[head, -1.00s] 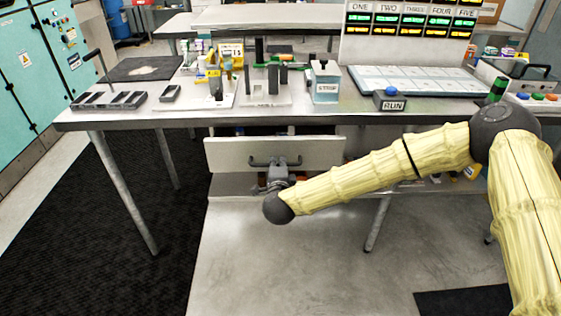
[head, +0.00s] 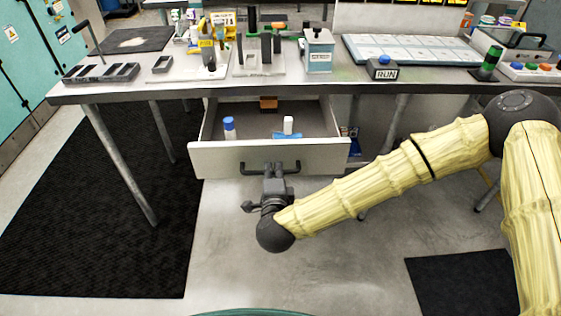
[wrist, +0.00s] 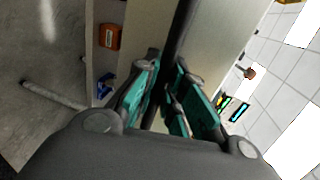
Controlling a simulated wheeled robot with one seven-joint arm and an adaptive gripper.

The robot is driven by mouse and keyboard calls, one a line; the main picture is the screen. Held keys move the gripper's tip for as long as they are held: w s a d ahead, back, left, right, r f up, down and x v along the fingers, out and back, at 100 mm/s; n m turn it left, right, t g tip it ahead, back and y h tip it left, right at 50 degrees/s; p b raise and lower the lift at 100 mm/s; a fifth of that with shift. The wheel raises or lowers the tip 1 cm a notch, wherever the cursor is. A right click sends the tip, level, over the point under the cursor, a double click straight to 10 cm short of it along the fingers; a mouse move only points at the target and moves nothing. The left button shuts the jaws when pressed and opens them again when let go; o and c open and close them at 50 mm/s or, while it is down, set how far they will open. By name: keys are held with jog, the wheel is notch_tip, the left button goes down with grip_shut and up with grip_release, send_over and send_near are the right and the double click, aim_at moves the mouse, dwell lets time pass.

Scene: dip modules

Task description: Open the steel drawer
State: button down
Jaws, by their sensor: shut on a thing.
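The steel drawer (head: 220,160) sticks out from under the bench, open toward me, with its inside showing. Its dark bar handle (head: 290,167) runs across the front panel.
The bench top (head: 120,92) above carries trays, a tool stand, a RUN button box (head: 382,68) and a blue-white panel (head: 410,50). Bench legs (head: 125,165) stand at both sides. The floor (head: 350,270) in front of the drawer is clear.

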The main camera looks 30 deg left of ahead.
jog(key=shift+s+d, duration=0.35)
jog(key=shift+s, duration=0.3)
jog(key=c, duration=1.5)
grip_release()
jog(key=shift+s, duration=0.1)
jog(key=v, duration=1.1)
jog(key=shift+s+d, duration=0.3)
